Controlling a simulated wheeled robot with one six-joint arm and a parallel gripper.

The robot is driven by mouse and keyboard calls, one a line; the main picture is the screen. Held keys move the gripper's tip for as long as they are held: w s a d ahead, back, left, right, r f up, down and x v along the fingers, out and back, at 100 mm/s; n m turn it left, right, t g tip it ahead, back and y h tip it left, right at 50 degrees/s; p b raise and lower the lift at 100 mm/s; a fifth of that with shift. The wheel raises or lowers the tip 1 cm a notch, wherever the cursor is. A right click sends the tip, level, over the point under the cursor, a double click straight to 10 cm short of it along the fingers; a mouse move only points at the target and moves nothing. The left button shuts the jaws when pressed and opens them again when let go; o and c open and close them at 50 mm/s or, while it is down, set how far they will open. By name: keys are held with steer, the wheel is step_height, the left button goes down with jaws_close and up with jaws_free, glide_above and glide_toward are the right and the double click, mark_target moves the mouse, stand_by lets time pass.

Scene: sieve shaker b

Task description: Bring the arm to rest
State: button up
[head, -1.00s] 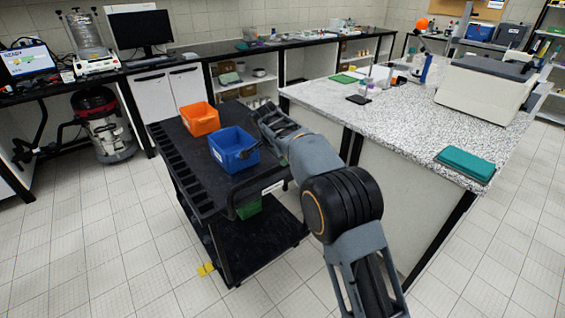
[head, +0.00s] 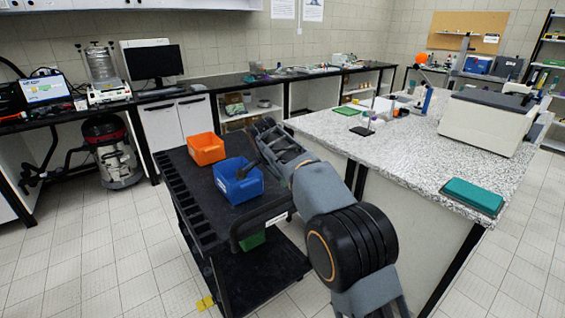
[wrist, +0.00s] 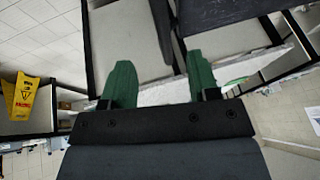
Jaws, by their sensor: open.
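My arm (head: 320,190) reaches from the lower right of the head view toward the far right side of the black cart, bent at a large black joint. Its far end is beside the blue bin, and the fingertips cannot be made out there. In the wrist view my gripper (wrist: 161,82) shows two green fingers spread apart with nothing held between them. Beyond the fingers are pale floor tiles and parts of furniture, seen at a steep tilt.
The black cart (head: 185,205) bears an orange bin (head: 206,150) and a blue bin (head: 238,188). A speckled bench (head: 415,160) stands close to the arm's right, with a teal case (head: 472,195) on it. A yellow sign (wrist: 22,98) shows in the wrist view. Tiled floor is open at left.

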steer(key=s+d+f+n+g, duration=0.1)
steer(key=s+d+f+n, duration=0.1)
steer(key=s+f+n, duration=0.5)
steer(key=s+d+r+n+y+p, duration=0.1)
steer(key=s+d+r+p, duration=0.1)
steer(key=s+d, duration=0.7)
steer(key=s+d+r+n+y+p, duration=0.1)
steer(key=s+d+n+p, duration=0.1)
steer(key=s+d, duration=0.7)
steer(key=s, duration=0.6)
steer(key=shift+s+d+r, duration=0.25)
steer(key=shift+r, duration=0.15)
steer(key=shift+c, duration=0.3)
